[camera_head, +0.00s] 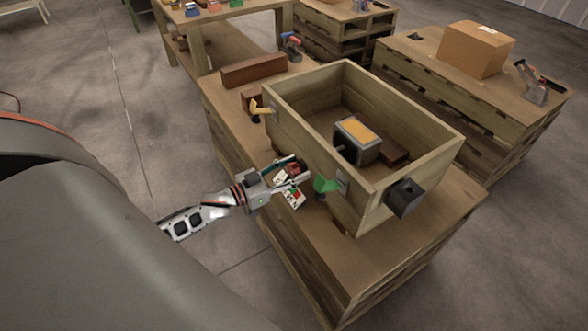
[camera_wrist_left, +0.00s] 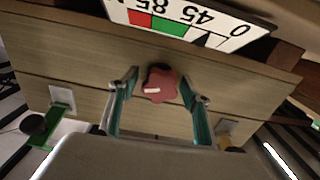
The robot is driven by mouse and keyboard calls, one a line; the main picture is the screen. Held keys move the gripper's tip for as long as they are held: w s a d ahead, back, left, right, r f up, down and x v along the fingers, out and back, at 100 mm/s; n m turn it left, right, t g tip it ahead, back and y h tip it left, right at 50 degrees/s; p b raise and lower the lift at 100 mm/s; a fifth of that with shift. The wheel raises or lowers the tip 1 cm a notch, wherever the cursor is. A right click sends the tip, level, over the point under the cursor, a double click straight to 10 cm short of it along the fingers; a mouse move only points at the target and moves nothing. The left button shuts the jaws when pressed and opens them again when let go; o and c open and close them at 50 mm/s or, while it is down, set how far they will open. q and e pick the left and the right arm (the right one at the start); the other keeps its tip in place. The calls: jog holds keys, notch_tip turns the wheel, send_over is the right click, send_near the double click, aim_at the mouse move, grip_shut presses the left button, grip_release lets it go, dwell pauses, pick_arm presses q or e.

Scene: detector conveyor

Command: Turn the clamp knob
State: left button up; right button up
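The clamp knob (camera_wrist_left: 160,86) is a dark red, lobed knob on the side wall of a wooden box in the left wrist view. In the head view the knob (camera_head: 293,169) is small and partly covered by my fingers. My left gripper (camera_head: 299,169) is at the box's near-left wall, its fingers pointing at the wall. In the left wrist view the gripper (camera_wrist_left: 161,83) is open, with one finger on each side of the knob and visible gaps between. A white scale plate (camera_wrist_left: 188,22) with red and green bands is beside the knob. My right gripper is not in view.
The open wooden box (camera_head: 415,122) stands on a pallet-like bench (camera_head: 395,255) and holds a grey device with a yellow top (camera_head: 357,129). A green handle (camera_head: 326,185) and a yellow handle (camera_head: 260,107) flank the knob. A black block (camera_head: 405,197) sticks out at right.

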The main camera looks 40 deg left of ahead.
pick_arm(q)
jog(key=c, duration=0.8)
jog(key=shift+m, duration=2.8)
jog(key=o, duration=1.1)
jog(key=v, duration=1.2)
